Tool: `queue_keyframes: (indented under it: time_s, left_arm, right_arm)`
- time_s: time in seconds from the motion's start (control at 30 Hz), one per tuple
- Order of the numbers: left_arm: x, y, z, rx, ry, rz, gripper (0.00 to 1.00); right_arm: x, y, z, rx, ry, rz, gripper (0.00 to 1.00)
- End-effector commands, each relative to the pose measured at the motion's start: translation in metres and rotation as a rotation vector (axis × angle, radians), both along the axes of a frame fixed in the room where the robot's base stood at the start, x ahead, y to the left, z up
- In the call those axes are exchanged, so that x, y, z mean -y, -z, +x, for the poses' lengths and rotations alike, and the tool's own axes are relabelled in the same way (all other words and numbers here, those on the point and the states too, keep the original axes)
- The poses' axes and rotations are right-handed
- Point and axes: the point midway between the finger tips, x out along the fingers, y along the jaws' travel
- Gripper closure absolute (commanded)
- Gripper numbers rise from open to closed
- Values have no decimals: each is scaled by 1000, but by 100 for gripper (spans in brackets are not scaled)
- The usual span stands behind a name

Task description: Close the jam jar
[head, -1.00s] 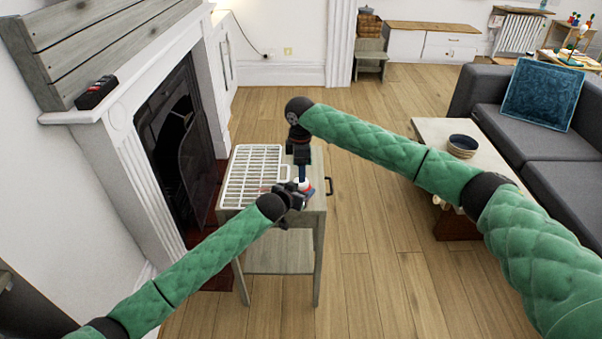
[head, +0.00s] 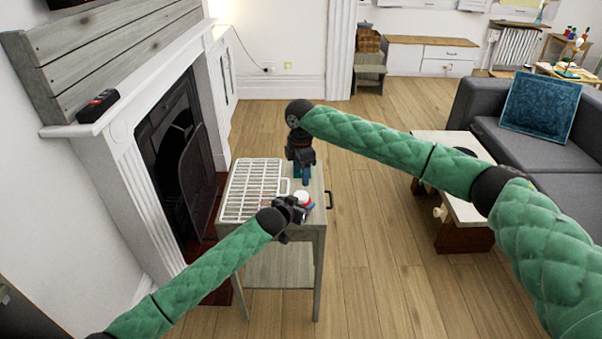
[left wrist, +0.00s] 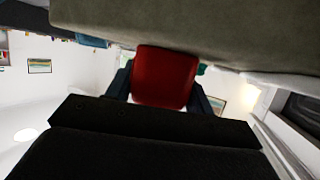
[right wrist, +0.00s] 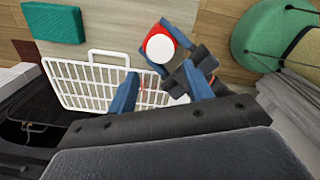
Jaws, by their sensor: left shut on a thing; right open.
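The jam jar (head: 303,201) is red with a round white top and stands on the small grey table (head: 310,229). In the right wrist view the white top (right wrist: 160,47) faces me. I cannot tell whether this top is a seated lid. My left gripper (head: 296,205) is shut on the jar from the side. The red body (left wrist: 165,78) fills the space between its fingers in the left wrist view. My right gripper (head: 302,177) is above and behind the jar, open and empty, apart from the white top. Its blue fingers (right wrist: 160,70) point towards the jar.
A white wire rack (head: 250,190) lies on the table left of the jar. A teal block (right wrist: 53,22) lies beyond the rack in the right wrist view. The fireplace (head: 180,140) is close on the left. Floor (head: 370,260) is clear to the table's right.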

Motion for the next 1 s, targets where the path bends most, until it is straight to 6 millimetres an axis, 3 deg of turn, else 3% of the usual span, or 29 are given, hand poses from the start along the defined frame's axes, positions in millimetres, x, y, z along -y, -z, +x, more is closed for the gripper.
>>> queue_keyframes:
  time_s: [0.17, 0.7, 1.0]
  left_arm:
    - [0, 0, 0, 0, 0, 0, 100]
    - [0, 0, 0, 0, 0, 0, 100]
    - [0, 0, 0, 0, 0, 0, 100]
  right_arm:
    - [0, 6, 0, -1, 1, 0, 49]
    - [0, 72, 0, -1, 0, 0, 49]
    - [0, 80, 0, 0, 1, 0, 49]
